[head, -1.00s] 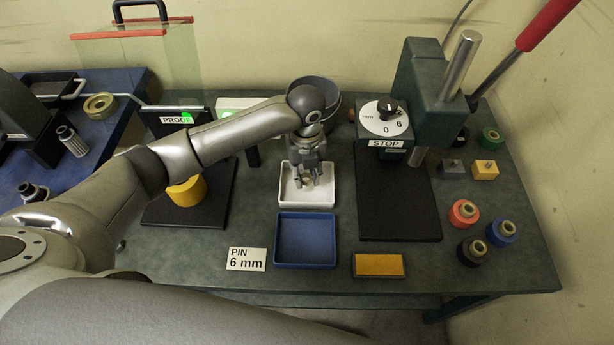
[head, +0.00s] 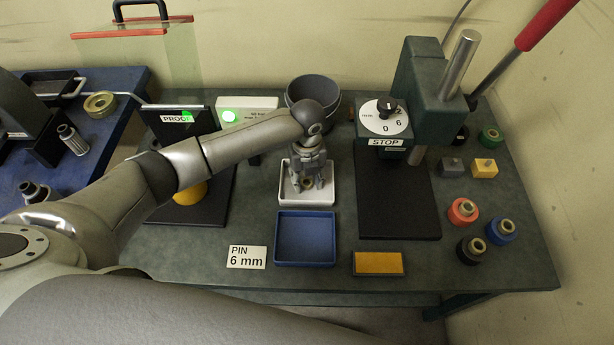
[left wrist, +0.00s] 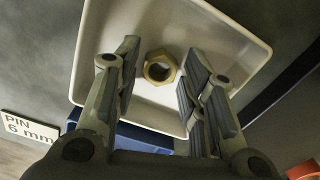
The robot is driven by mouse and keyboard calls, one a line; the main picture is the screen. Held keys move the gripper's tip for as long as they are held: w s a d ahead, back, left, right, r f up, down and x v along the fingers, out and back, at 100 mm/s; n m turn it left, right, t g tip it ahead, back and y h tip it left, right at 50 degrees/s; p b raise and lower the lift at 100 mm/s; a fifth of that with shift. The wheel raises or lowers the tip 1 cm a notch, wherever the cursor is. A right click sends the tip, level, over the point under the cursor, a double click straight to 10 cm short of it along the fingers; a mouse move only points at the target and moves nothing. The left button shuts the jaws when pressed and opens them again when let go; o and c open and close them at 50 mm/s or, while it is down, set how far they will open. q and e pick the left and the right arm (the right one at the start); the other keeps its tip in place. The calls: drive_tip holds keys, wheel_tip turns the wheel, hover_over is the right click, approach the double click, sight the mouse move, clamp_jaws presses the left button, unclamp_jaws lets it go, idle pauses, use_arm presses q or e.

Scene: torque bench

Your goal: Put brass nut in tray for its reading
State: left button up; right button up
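The brass nut (left wrist: 160,68) lies on the floor of the white tray (left wrist: 235,28), seen in the left wrist view. In the head view the nut (head: 308,183) shows small between my fingers, in the same white tray (head: 292,200). My left gripper (head: 307,186) is over the tray, pointing down. In the left wrist view its two fingers (left wrist: 160,75) stand apart on either side of the nut, with gaps between them and it. I cannot see my right gripper.
A blue tray (head: 305,263) stands just in front of the white tray, beside a "PIN 6 mm" card (head: 246,257) and a yellow block (head: 378,263). A dark bowl (head: 331,90) is behind. The green press (head: 420,90) stands to the right, with several collars (head: 464,211) beyond it.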

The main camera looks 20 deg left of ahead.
use_arm(q)
drive_tip(key=shift+o, duration=0.2)
drive_tip(key=shift+r, duration=0.1)
drive_tip(key=shift+r, duration=0.2)
wheel_tip(320, 180, up, 12)
drive_tip(key=b, duration=0.1)
drive_tip(key=shift+f, duration=0.15)
idle(0.5)
